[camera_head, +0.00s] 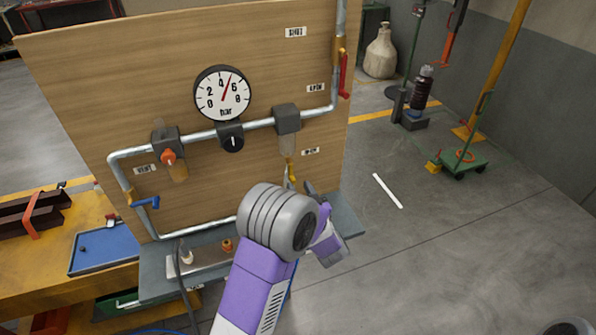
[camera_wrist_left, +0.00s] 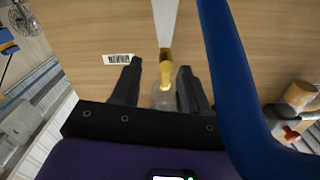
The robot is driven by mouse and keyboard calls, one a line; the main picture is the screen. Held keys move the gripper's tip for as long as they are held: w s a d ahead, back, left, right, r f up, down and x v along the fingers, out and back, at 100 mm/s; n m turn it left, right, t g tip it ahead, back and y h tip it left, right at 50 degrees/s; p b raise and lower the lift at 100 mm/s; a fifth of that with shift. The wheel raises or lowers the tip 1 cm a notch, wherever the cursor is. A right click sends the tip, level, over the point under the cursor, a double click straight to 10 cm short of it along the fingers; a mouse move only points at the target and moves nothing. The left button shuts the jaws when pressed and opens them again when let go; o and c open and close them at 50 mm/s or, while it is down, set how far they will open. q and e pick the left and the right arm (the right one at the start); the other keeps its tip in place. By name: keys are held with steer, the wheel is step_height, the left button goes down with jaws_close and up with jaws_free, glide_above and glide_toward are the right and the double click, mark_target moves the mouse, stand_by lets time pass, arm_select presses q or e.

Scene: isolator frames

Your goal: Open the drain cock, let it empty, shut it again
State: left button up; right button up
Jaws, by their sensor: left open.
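The yellow drain cock (camera_head: 291,172) hangs under the filter's pale bowl (camera_head: 287,145), at the lower right of the wooden panel. My left gripper (camera_head: 300,186) is open at the cock. In the left wrist view the yellow cock (camera_wrist_left: 166,72) sits between the two dark, spread fingers of the left gripper (camera_wrist_left: 160,77), with a gap on each side. A pale strip (camera_wrist_left: 165,22) runs from the cock to the top edge; I cannot tell what it is. The bowl (camera_wrist_left: 162,98) is partly hidden behind the hand. My right gripper is out of view.
The panel (camera_head: 250,180) carries a gauge (camera_head: 222,93) reading about 5, a black knob (camera_head: 232,142), an orange vent valve (camera_head: 168,157), a blue lever (camera_head: 146,202) and a red lever (camera_head: 345,76). A grey ledge (camera_head: 345,212) lies below. Floor to the right is mostly clear.

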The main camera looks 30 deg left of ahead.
mark_target(292, 178)
arm_select(q)
steer(key=shift+s+a+x, duration=0.1)
steer(key=shift+s+x, duration=0.05)
steer(key=shift+x, duration=1.35)
steer(key=shift+s+a+x, duration=0.15)
steer(key=shift+x, duration=1.35)
